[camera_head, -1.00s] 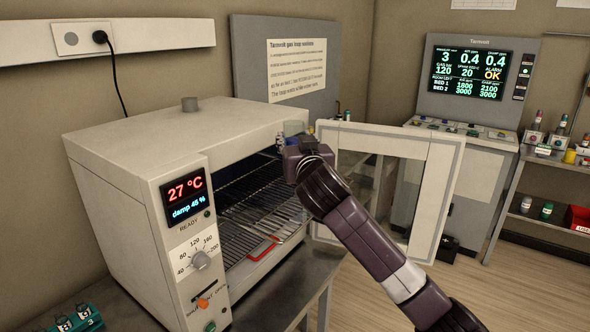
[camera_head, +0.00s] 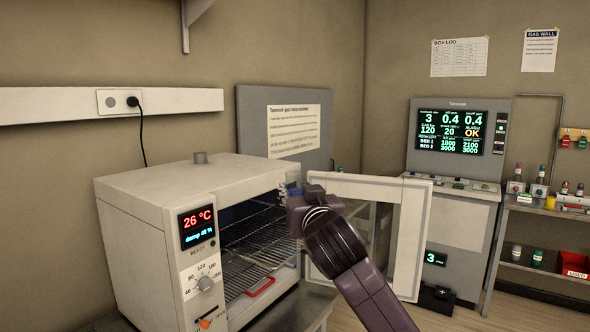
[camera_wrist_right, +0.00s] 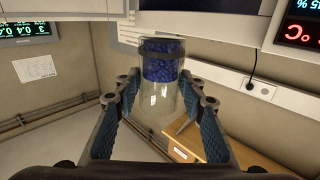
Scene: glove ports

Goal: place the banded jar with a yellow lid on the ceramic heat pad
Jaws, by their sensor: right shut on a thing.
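My right gripper (camera_head: 297,201) is in front of the open oven, near its door hinge side. In the right wrist view its two fingers (camera_wrist_right: 162,98) are shut on a clear glass jar (camera_wrist_right: 157,104) with blue beads (camera_wrist_right: 160,68) at one end and a dark band there. In the head view the arm hides most of this jar. I see no yellow lid on it. A small yellow item (camera_head: 549,202) stands on the right shelf; whether it is a lidded jar I cannot tell. I cannot make out a ceramic heat pad. My left gripper is not in view.
The oven (camera_head: 150,230) has wire racks (camera_head: 255,245) and a red handle-like piece (camera_head: 260,287) at the front. Its door (camera_head: 408,235) stands open to the right. A gas console (camera_head: 450,220) and a shelf (camera_head: 530,262) with small jars and a red bin (camera_head: 575,265) are further right.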

